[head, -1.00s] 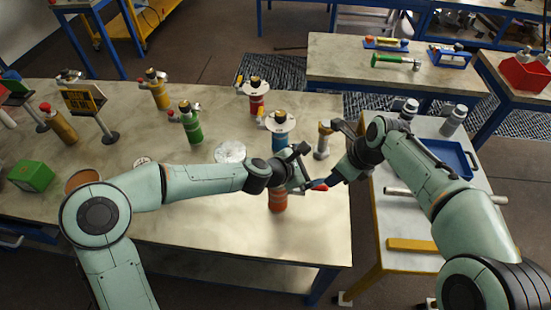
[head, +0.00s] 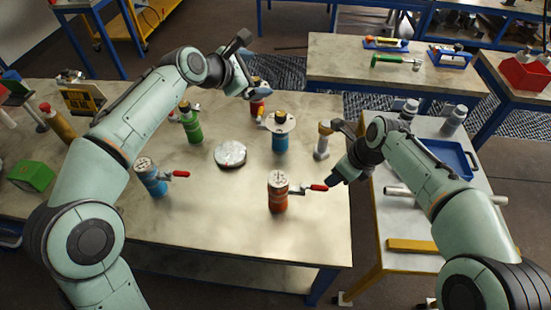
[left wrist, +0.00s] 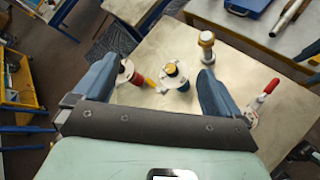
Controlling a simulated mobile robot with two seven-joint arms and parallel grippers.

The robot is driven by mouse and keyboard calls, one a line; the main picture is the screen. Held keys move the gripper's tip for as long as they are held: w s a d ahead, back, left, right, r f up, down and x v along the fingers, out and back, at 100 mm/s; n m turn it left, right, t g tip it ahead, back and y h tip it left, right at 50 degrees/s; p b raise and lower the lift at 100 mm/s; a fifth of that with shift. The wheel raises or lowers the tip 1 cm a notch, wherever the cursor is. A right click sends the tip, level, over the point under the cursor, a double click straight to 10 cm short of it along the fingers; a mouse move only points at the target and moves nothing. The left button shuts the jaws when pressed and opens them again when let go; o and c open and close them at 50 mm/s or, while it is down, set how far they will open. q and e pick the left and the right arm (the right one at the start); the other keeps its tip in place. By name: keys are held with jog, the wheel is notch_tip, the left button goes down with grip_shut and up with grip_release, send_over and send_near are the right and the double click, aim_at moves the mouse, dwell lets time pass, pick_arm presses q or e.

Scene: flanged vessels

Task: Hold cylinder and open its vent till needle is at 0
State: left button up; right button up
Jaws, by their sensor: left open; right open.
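An orange cylinder (head: 278,200) stands upright near the table's front right, with a pale round gauge (head: 278,179) on top. Its needle is too small to read. A red-handled vent lever (head: 318,187) points right from it; the lever also shows in the left wrist view (left wrist: 268,88). A blue cylinder (head: 154,184) with a similar gauge and red lever stands further left. My right gripper (head: 334,153) is open, its lower finger close to the orange cylinder's lever tip; contact cannot be told. My left gripper (head: 252,66) is open, empty and raised towards the back, away from the orange cylinder.
Behind the orange cylinder stand a blue flanged vessel (head: 280,138) and a tan-topped post (head: 323,140). A red vessel (head: 257,105) and green cylinder (head: 191,127) stand further back. A pale round disc (head: 230,154) lies mid-table. A side table (head: 405,225) is at right.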

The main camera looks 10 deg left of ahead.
pick_arm(q)
jog(key=s+d+f+m+g, duration=0.25)
jog(key=d+f+g, duration=0.3)
jog(key=f, duration=0.35)
jog(key=m+g+y, duration=0.2)
jog(key=g+y, duration=0.2)
jog(key=g, duration=0.1)
send_over(286, 195)
jog(key=w+a, duration=0.3)
jog(key=shift+t, duration=0.25)
jog(key=f, duration=0.8)
jog(key=shift+s+a+f, duration=0.15)
jog(key=shift+s+f, duration=0.1)
jog(key=shift+f, duration=0.15)
jog(key=shift+s+a+f+y, duration=0.1)
jog(key=shift+s+f+y, duration=0.35)
jog(key=shift+y, duration=0.15)
notch_tip(286, 195, down, 13)
jog(key=shift+f, duration=0.1)
jog(key=c, duration=1.6)
jog(key=shift+o, duration=0.2)
